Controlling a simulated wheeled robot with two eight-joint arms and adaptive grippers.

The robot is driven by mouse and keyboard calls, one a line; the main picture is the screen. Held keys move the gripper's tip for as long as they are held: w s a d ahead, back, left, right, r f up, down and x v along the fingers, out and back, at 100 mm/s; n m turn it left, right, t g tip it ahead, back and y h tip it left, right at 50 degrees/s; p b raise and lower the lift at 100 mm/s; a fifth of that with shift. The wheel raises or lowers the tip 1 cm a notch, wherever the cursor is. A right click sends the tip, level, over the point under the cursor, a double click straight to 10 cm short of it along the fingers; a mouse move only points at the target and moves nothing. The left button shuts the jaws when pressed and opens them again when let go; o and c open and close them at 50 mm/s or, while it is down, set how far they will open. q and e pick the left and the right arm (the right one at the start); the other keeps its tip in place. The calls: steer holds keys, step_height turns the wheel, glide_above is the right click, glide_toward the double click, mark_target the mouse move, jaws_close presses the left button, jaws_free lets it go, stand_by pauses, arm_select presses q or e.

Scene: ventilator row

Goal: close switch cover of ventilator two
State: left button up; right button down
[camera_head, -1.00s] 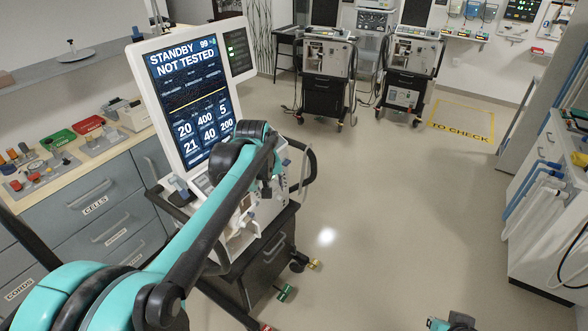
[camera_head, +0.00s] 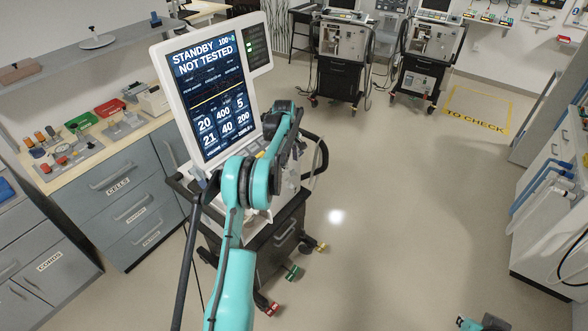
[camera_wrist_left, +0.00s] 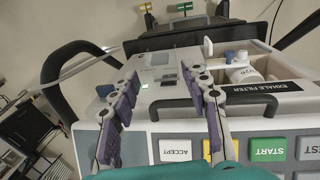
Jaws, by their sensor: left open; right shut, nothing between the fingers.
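The near ventilator (camera_head: 275,225) stands upright on its cart with its screen (camera_head: 212,95) lit. A black bar handle (camera_wrist_left: 190,103) runs just below the fingers in the left wrist view. I cannot clearly make out the switch cover or whether it is raised. My right gripper (camera_head: 482,324) shows at the bottom edge, low over the floor, shut and away from the ventilator.
Keys (camera_wrist_left: 270,148) and an exhale filter label (camera_wrist_left: 250,90) lie close to the left gripper. A black rail (camera_head: 318,155) curves at the cart's side. A counter with drawers (camera_head: 120,190) stands left. Two more ventilators (camera_head: 340,60) (camera_head: 425,60) stand behind. The floor right is clear.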

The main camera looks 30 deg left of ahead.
mark_target(292, 171)
arm_select(q)
steer(key=f, duration=0.5)
steer(key=shift+w+f+b, duration=0.15)
steer(key=shift+w+b, duration=0.2)
steer(key=shift+w, duration=0.05)
jaws_close()
